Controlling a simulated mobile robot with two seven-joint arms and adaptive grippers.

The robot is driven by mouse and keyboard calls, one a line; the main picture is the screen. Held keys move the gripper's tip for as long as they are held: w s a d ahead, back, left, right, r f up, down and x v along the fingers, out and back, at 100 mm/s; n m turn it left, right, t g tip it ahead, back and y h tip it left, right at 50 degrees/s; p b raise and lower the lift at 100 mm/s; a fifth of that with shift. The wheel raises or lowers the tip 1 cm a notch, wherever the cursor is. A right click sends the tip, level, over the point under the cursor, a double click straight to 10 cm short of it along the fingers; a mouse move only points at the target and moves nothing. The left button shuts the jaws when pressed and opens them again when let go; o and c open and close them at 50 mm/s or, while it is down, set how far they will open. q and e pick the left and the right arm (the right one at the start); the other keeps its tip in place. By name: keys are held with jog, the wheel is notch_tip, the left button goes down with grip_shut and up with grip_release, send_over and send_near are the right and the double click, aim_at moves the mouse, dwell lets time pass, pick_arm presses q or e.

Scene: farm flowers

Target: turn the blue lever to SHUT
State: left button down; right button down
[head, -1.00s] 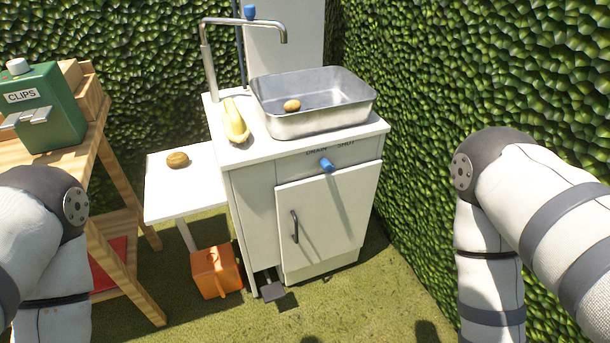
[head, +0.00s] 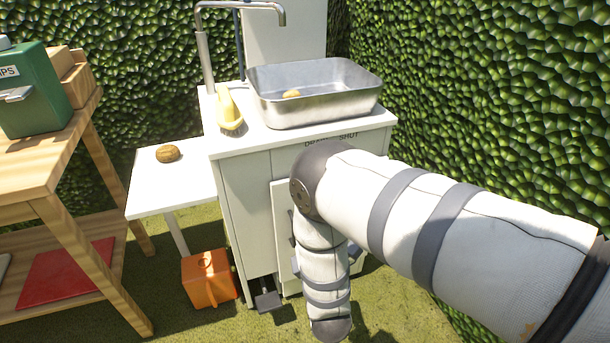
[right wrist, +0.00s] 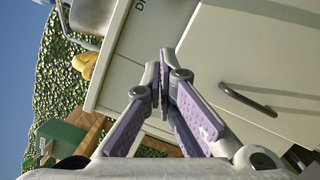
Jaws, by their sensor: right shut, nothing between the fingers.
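The blue lever is hidden behind my right arm in the head view. I cannot make it out in the right wrist view. The black DRAIN and SHUT lettering (head: 332,139) shows on the white cabinet's (head: 243,205) front, just above my arm. In the right wrist view my right gripper (right wrist: 160,68) is shut and empty, its purple-padded fingers together in front of the cabinet front (right wrist: 245,50). Part of the lettering (right wrist: 139,6) shows at the top there. The head view does not show the right gripper's fingers. My left gripper is in neither view.
A metal sink (head: 320,108) sits on the cabinet with a brown object inside. A yellow object (head: 229,110) lies beside it. A dark door handle (right wrist: 248,100) sticks out right of the fingers. An orange box (head: 208,278) stands on the grass. A hedge (head: 480,90) closes the right side.

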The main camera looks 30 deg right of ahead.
jog(key=w+d+r, duration=0.2)
jog(key=w+d, duration=0.5)
jog(key=w, duration=0.1)
jog(key=shift+w+d+r, duration=0.2)
jog(key=shift+d+r, duration=0.05)
jog(key=shift+d, duration=0.05)
dwell(0.3)
jog(key=shift+d+r+m+p, duration=0.1)
jog(key=shift+r+m+p, duration=0.2)
jog(key=shift+m, duration=0.1)
